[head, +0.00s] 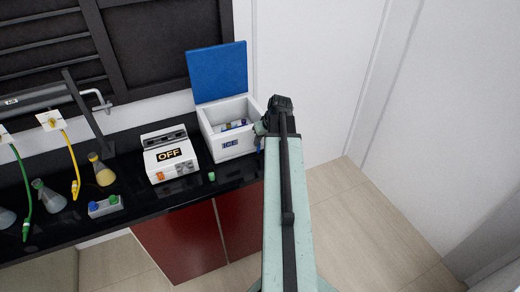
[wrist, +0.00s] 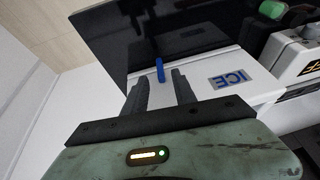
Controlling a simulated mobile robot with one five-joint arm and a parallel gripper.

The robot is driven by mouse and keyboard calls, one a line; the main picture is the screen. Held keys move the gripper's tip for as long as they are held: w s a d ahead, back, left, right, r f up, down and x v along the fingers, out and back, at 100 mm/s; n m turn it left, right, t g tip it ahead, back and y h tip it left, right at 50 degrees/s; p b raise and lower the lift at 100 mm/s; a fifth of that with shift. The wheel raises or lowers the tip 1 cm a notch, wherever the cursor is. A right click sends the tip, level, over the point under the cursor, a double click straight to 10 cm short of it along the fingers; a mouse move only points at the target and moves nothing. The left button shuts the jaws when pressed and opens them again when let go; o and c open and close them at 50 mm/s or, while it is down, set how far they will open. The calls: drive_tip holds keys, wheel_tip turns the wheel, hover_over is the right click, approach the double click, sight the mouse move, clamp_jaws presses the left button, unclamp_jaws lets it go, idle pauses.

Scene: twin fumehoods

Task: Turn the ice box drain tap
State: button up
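The white ice box (head: 232,145) stands at the right end of the black counter with its blue lid (head: 218,72) raised. Its side and blue ICE label (wrist: 231,78) show in the wrist view. The blue drain tap (wrist: 160,69) sticks out from the box side as a short bar. My gripper (wrist: 160,79) is open, with one dark finger on each side of the tap's line. The tap shows at or just past the fingertips; I cannot tell whether they touch. In the head view my gripper (head: 261,128) is beside the box's right side, partly hidden by my arm.
A white device reading OFF (head: 170,155) stands left of the ice box, with a green-capped item (head: 211,176) near the counter edge. Flasks (head: 102,170) and a small grey rack (head: 104,206) lie further left. The floor right of the counter is clear up to the white wall.

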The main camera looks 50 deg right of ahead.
sight(260, 145)
drive_tip(key=b+x, duration=0.4)
drive_tip(key=x, duration=0.2)
drive_tip(key=shift+f+b, duration=0.15)
drive_tip(key=shift+b, duration=0.2)
